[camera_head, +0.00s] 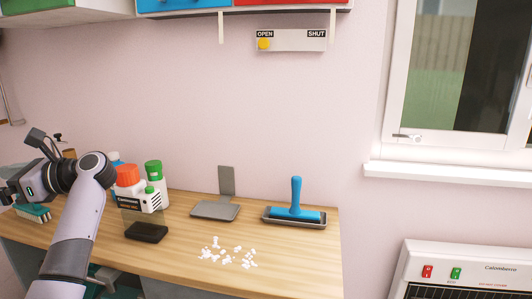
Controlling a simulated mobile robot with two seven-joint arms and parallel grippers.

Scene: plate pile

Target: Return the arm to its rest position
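One arm of mine, taken as my left, rises from the lower left and bends at the elbow, with its wrist turned to the left. My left gripper (8,194) is at the far left edge of the head view, above the left end of the wooden workbench (180,262). It is small and partly cut off by the edge, so I cannot tell whether it is open or shut. No held thing is clearly visible. My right gripper is not in view.
Bottles with green (153,169) and red (126,175) caps stand close to the arm. A black block (146,232), a grey scraper (215,210), a blue-handled roller tool (296,202) and white scraps (228,254) lie rightward. A brush (34,212) sits near the gripper.

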